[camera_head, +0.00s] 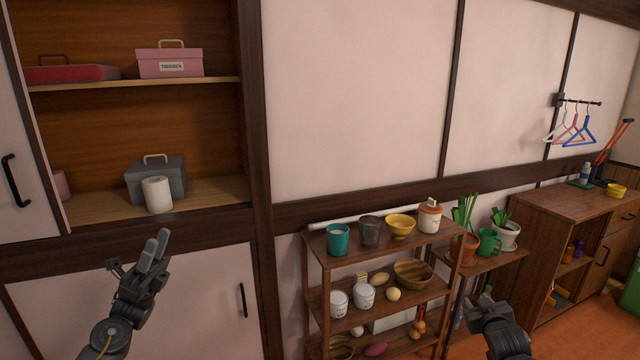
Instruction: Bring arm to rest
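My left gripper (158,245) is at the lower left, raised in front of the closed lower cabinet door and just below the open cabinet shelf. Its fingers point up and lie close together, with nothing seen between them; the angle hides whether a gap remains. My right gripper (482,308) is at the lower right, in front of the space beside the wooden rack. Its fingertips are seen from behind and I cannot make out their opening. No held object shows at either gripper.
An open cabinet (225,195) holds a white cup (157,195), a grey box (170,177) and a pink box (170,62). A wooden rack (318,270) with cups, bowls and food stands in the middle. Potted plants (505,236) and a wooden counter (560,203) are at right.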

